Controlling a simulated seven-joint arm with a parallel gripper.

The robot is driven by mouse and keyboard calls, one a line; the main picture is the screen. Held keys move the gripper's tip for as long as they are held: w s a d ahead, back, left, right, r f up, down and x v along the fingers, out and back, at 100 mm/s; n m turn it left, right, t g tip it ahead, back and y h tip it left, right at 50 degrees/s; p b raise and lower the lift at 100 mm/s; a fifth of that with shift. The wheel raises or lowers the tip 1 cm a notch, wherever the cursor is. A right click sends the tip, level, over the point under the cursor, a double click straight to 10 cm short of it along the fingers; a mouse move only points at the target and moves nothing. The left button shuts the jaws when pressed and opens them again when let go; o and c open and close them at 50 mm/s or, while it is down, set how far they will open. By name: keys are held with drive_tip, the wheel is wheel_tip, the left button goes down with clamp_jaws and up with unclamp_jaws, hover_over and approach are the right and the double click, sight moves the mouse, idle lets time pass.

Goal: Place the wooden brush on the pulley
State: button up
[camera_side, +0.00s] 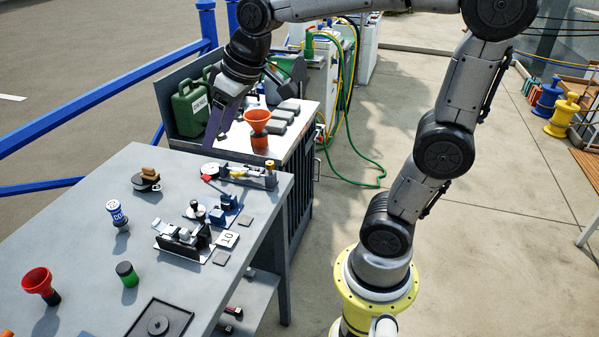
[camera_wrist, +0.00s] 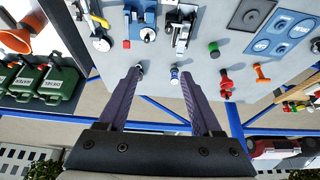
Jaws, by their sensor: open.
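The wooden brush (camera_side: 150,171) shows as a small tan-brown block on the far left part of the grey table in the side view. It appears to rest on top of a dark rounded piece, which looks like the pulley (camera_side: 146,184); exact contact is too small to tell. In the wrist view, a small dark piece near the left fingertip may be this pair, partly hidden. My gripper (camera_side: 213,130) is raised beyond the table's far edge, apart from the brush.
A blue-white can (camera_side: 117,213), a green-black cylinder (camera_side: 127,274) and a red funnel (camera_side: 40,284) stand on the table (camera_side: 85,240). Metal fittings (camera_side: 183,235) crowd its right side. An orange funnel (camera_side: 258,125) and green jerrycan (camera_side: 190,108) stand on a bench behind.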

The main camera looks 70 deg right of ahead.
drive_tip(key=s+a+f, duration=0.1)
drive_tip(key=s+f, duration=0.1)
drive_tip(key=s, duration=0.6)
drive_tip(key=s+f, duration=0.3)
drive_tip(key=s, duration=0.4)
drive_tip(key=shift+s+a+f, duration=0.3)
drive_tip(key=shift+s+a, duration=0.05)
drive_tip(key=shift+s, duration=0.05)
